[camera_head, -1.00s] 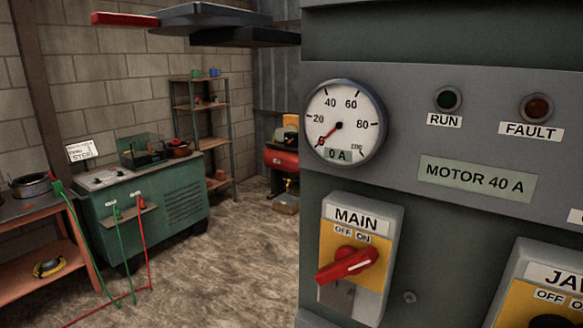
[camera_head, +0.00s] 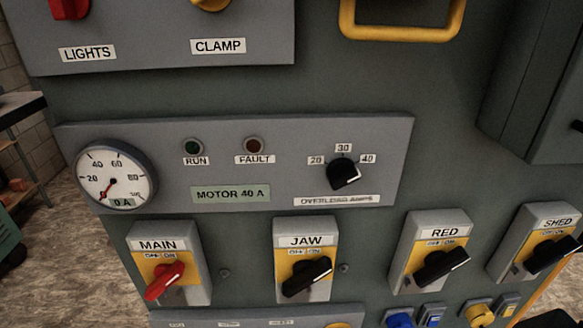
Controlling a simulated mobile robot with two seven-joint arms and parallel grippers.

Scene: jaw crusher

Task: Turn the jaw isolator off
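The jaw isolator (camera_head: 307,252) is a grey box with a yellow plate, labelled JAW, with OFF and ON marks near the top. It is on the green panel in the lower middle of the head view. Its black handle (camera_head: 306,277) lies slanted, with its upper right end towards the ON side. Neither of my grippers is in view, and nothing touches the handle.
The MAIN isolator (camera_head: 165,274) with a red handle is to the left; the RED (camera_head: 437,258) and SHED (camera_head: 544,246) isolators are to the right. Above are a gauge (camera_head: 114,182) reading 0 A, dark run and fault lamps and an overload knob (camera_head: 343,175). A yellow handle (camera_head: 402,20) is higher up.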

